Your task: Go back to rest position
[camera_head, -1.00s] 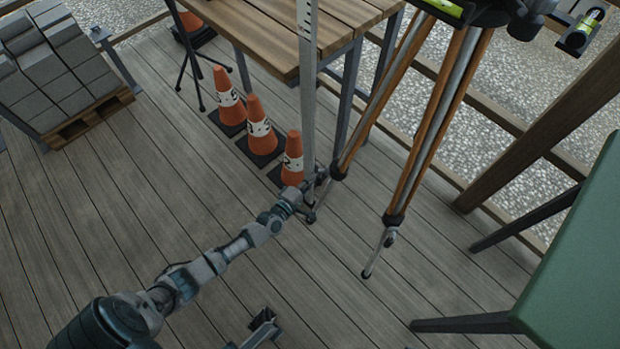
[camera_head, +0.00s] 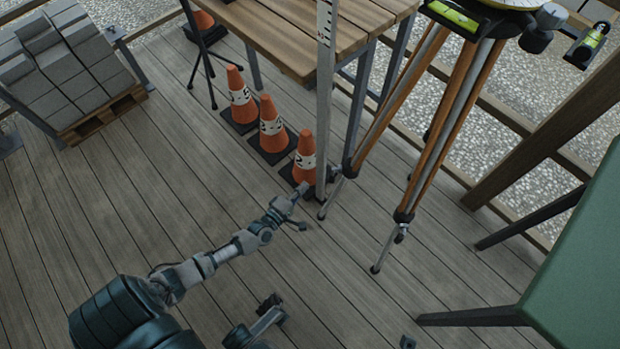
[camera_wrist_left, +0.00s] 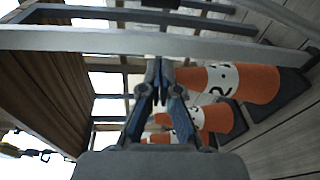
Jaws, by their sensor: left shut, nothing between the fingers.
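My left gripper (camera_head: 304,188) reaches in from the left, low over the deck, in the head view. It is shut and empty. It points toward the foot of a pale, upright measuring staff (camera_head: 324,110), just left of it. In the left wrist view the fingers (camera_wrist_left: 161,72) are together with nothing between them. Orange cones (camera_wrist_left: 235,85) show to their right there, and a pale bar crosses just beyond the tips.
Orange cones (camera_head: 304,165) stand beside the staff and close to my left gripper. A wooden table (camera_head: 270,35) is behind. A wooden tripod (camera_head: 455,115) stands to the right, a green-topped table (camera_head: 580,260) at far right. Grey blocks (camera_head: 70,65) sit on a pallet. The left-centre deck is clear.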

